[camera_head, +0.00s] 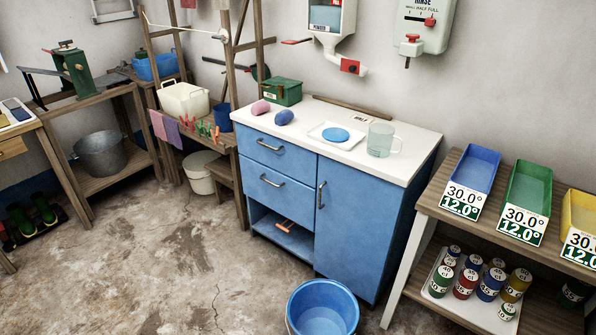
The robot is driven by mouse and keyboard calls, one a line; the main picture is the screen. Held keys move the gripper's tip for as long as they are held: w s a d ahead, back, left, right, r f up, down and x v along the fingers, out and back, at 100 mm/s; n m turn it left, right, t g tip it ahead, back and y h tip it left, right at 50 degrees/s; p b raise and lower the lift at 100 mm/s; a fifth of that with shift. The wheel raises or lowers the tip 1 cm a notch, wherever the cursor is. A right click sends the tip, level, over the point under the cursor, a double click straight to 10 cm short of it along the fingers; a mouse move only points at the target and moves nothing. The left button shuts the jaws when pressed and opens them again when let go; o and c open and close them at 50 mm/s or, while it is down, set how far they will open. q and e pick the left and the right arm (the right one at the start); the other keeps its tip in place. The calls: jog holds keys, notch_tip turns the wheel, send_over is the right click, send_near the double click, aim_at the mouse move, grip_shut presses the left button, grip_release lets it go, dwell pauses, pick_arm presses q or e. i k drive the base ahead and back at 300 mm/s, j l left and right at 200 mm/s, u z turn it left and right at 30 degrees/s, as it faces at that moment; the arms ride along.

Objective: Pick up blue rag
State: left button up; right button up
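A rolled blue rag (284,117) lies on the white countertop (330,169) of the blue cabinet, near its left back part. A pink roll (260,107) of similar shape lies just to its left, a little apart. A flat blue disc (335,134) lies on a white square dish (344,142) to the right. A blue-purple cloth (172,132) hangs next to a pink cloth (158,125) at the wooden shelf on the left. Neither of my grippers is in view.
A clear mug (380,139) stands on the countertop's right side, and a green box (283,91) stands behind the rolls. A blue bucket (322,308) is on the floor before the cabinet. A shelf with coloured trays (525,195) stands at the right. Floor at the left front is open.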

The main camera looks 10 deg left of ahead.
aim_at(283, 117)
jog(key=i+j+z, duration=0.1)
jog(key=z, duration=0.55)
jog(key=j+z, duration=0.35)
jog(key=j, duration=0.3)
jog(key=j+z, duration=0.35)
jog(key=j, duration=0.3)
jog(key=j+z, duration=0.1)
jog(key=j, duration=1.6)
